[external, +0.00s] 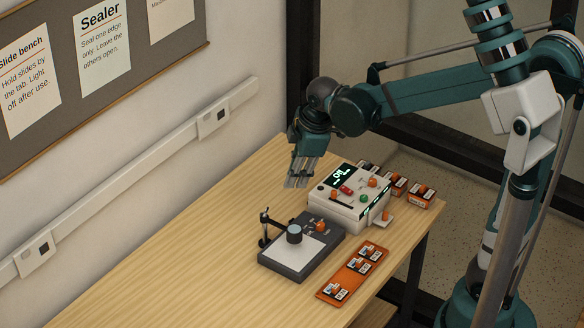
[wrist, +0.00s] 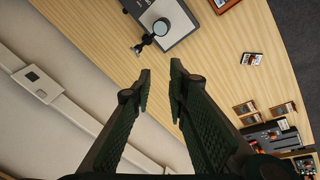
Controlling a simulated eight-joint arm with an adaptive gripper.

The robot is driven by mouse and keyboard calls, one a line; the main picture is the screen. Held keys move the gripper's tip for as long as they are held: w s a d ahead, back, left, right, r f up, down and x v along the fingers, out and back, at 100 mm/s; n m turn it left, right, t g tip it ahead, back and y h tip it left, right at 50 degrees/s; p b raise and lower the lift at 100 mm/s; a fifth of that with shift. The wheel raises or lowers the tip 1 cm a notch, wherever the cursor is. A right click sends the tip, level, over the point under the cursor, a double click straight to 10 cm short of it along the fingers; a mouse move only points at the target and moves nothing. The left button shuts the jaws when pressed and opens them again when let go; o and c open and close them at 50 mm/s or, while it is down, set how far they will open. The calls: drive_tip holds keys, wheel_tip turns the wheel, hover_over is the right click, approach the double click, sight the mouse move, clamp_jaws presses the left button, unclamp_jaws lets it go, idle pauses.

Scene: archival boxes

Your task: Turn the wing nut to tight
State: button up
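A dark bench device (external: 283,273) with a pale plate stands on the table, and part of it shows at the top of the wrist view (wrist: 180,42). A black post (external: 264,228) with a side arm and a round dark head (external: 294,233) rises at its left. I cannot make out a wing nut for certain; small dark fittings on the post are too small to tell. My gripper (external: 297,181) hangs above the table, behind the bench device and left of the white box. In the wrist view its fingers (wrist: 161,72) are apart with nothing between them.
A white box (external: 340,212) with a lit display and coloured knobs stands right of the bench device. An orange tray (external: 345,284) with small labelled boxes lies in front. More small orange boxes (external: 419,197) sit at the right edge. The table's left part (external: 190,270) is clear.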

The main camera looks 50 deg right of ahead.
drive_tip(key=w+d+f+n+g+p, duration=0.25)
drive_tip(key=w+f+n, duration=0.2)
drive_tip(key=w, duration=0.45)
drive_tip(key=n+p, duration=0.4)
hover_over(266, 209)
drive_tip(key=shift+g, duration=0.45)
drive_tip(key=shift+w+f, duration=0.1)
drive_tip(key=shift+f, duration=4.75)
drive_tip(key=shift+f, duration=0.1)
drive_tip(key=shift+f, duration=3.8)
drive_tip(key=shift+c, duration=0.5)
clamp_jaws()
